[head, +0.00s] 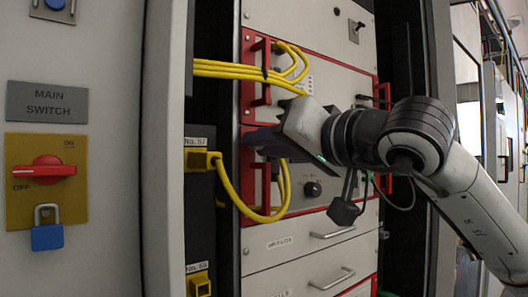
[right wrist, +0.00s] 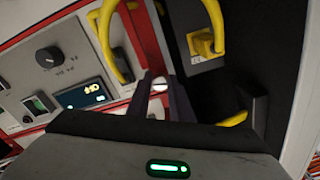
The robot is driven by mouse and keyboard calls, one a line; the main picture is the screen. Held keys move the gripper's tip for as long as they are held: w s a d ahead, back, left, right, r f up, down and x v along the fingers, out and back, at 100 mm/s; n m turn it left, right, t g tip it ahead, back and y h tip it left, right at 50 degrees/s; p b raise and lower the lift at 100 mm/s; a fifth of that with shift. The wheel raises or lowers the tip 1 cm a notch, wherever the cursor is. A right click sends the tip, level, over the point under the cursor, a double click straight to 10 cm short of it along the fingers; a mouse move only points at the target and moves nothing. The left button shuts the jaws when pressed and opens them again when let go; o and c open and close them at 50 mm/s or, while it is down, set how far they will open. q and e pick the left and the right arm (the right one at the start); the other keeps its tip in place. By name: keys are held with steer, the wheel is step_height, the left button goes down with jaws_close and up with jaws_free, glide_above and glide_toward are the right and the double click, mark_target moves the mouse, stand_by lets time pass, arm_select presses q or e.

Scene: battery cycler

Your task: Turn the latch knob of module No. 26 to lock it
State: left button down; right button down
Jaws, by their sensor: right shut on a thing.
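My right gripper (head: 262,141) reaches in from the right to the left edge of a red-edged module (head: 318,172) in the rack. The number of this module is not readable in either view. My left gripper is out of view.
Yellow cables (head: 230,68) run across the rack's left side, and one loops below my gripper into a yellow connector (head: 203,160) under label No. 57. Red handles (head: 261,185) stick out nearby. A main switch panel (head: 46,180) with a blue padlock is at left.

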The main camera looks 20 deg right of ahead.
arm_select(q)
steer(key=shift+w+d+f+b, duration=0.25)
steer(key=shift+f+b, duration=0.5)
steer(key=shift+b, duration=0.4)
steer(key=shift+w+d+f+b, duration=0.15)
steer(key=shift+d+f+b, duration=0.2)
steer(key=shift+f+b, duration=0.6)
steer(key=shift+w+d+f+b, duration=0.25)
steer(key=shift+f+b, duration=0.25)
steer(key=shift+b, duration=0.9)
arm_select(e)
steer(key=shift+r+m, duration=0.1)
steer(key=shift+m, duration=7.6)
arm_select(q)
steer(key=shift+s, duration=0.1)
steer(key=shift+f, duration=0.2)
arm_select(e)
steer(key=c, duration=1.6)
jaws_free()
steer(key=shift+s, duration=0.1)
